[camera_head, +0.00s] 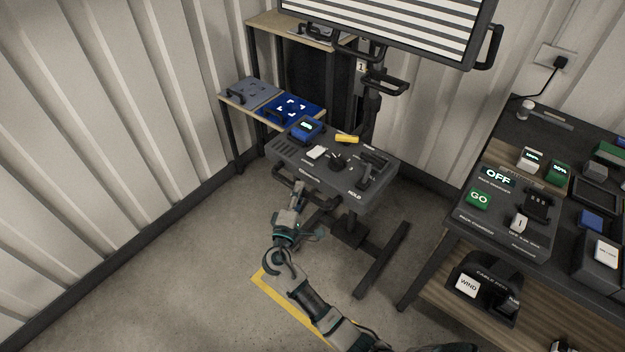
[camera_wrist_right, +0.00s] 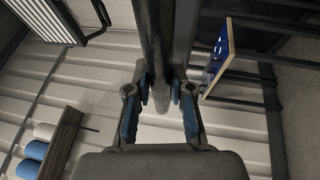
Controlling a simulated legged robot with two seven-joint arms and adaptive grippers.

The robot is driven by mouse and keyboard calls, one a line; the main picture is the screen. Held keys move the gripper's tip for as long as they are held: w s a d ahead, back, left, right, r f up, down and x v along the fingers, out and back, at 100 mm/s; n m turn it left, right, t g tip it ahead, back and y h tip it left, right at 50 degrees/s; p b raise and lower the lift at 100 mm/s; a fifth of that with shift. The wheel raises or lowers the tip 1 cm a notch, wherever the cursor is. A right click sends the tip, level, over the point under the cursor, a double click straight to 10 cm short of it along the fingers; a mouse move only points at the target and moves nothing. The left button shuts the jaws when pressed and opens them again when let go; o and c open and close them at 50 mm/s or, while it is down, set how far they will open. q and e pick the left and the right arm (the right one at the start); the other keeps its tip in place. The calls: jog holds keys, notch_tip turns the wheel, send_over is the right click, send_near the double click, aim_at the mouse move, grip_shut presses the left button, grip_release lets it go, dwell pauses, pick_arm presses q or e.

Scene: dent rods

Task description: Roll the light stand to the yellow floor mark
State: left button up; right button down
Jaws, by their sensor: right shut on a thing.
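The light stand has a striped light panel (camera_head: 390,25) on top, a dark control console (camera_head: 335,175) at mid height, and a dark floor base (camera_head: 381,262). My right gripper (camera_head: 299,194) is at the console's near-left edge, shut on its handle bar. In the right wrist view, the blue-padded fingers (camera_wrist_right: 160,107) stand on both sides of a dark bar (camera_wrist_right: 162,50). The yellow floor mark (camera_head: 286,304) lies on the floor, partly hidden by my right arm. The visible base leg is to the right of the mark, apart from it. My left gripper is not seen.
A workbench (camera_head: 447,232) with button boxes and a lower shelf stands at the right. A shelf rack (camera_head: 235,104) with blue and grey cases stands behind the stand, near the corrugated wall (camera_head: 90,130). The floor (camera_head: 170,275) at left is clear.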

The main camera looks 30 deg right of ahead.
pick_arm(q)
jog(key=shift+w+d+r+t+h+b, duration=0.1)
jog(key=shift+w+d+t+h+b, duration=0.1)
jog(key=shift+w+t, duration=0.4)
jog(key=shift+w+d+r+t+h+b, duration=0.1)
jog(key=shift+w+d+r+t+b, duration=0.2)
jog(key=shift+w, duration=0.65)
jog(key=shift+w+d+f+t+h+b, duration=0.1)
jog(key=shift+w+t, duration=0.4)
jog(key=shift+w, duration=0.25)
pick_arm(e)
jog(key=s+a, duration=0.3)
jog(key=a, duration=0.5)
jog(key=s+a, duration=0.3)
jog(key=a, duration=0.6)
jog(key=shift+s, duration=0.4)
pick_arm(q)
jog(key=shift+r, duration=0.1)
pick_arm(e)
jog(key=shift+r, duration=0.1)
jog(key=c, duration=1.2)
grip_release()
jog(key=shift+o, duration=0.9)
jog(key=shift+w+a, duration=0.1)
jog(key=shift+w, duration=0.1)
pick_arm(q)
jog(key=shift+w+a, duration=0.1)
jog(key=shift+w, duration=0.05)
pick_arm(e)
jog(key=shift+s, duration=0.15)
